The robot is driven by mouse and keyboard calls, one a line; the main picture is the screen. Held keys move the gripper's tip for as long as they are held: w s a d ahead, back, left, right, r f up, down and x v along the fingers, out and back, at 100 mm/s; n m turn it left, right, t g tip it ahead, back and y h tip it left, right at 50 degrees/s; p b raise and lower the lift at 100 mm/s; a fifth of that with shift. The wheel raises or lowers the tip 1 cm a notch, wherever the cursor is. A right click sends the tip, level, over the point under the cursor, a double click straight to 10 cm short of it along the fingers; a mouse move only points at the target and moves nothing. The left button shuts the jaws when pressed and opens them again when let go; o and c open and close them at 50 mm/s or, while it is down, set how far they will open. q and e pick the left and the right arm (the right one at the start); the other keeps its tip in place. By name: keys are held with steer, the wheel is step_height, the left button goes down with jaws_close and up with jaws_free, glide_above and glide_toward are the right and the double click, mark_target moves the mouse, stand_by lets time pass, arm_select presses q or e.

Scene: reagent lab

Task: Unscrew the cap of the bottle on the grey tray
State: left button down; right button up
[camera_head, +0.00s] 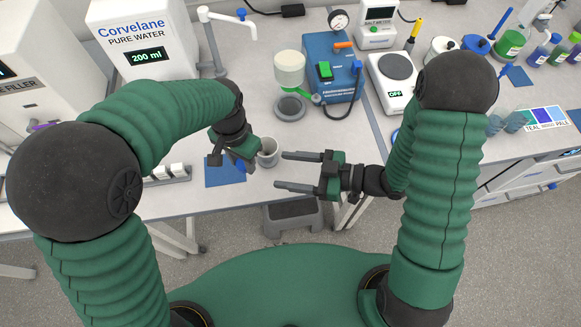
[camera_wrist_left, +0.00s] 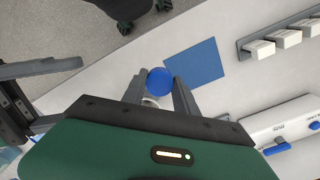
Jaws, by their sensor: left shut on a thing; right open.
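My left gripper (camera_head: 240,162) points down over the front of the bench, beside a grey cup (camera_head: 268,152). In the left wrist view its fingers close on a round blue cap (camera_wrist_left: 160,81). A pale rounded thing shows just under the cap; I cannot tell whether it is the bottle or whether the cap touches it. I cannot make out a grey tray; a flat blue mat (camera_head: 224,172) lies by the gripper, also in the left wrist view (camera_wrist_left: 195,63). My right gripper (camera_head: 281,171) is open and empty, facing left near the bench's front edge.
A rack with white blocks (camera_head: 168,173) stands left of the mat. Behind are a water dispenser (camera_head: 145,45), a funnel on a ring stand (camera_head: 289,70), a blue pump (camera_head: 330,68) and a balance (camera_head: 395,85).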

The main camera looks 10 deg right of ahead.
arm_select(q)
steer(key=shift+a+r, duration=0.15)
steer(key=shift+r, duration=0.05)
steer(key=s+a+r+n, duration=0.2)
steer(key=a+r+n, duration=0.1)
steer(key=r, duration=0.1)
arm_select(e)
steer(key=w+d+r+n+g+y, duration=0.1)
steer(key=w+d+r+n+g, duration=0.15)
steer(key=w, duration=0.25)
steer(key=w+d+r+n+g+y, duration=0.1)
steer(key=w+d+r+n+g, duration=0.1)
steer(key=w+d+g, duration=0.3)
arm_select(q)
steer(key=w+d+n, duration=0.5)
steer(key=w+d, duration=0.2)
steer(key=d, duration=0.1)
steer(key=shift+w+d+r, duration=0.2)
steer(key=shift+w, duration=0.2)
arm_select(e)
steer(key=a+f+t, duration=0.1)
steer(key=a+f, duration=0.1)
steer(key=a, duration=1.2)
steer(key=shift+w, duration=0.35)
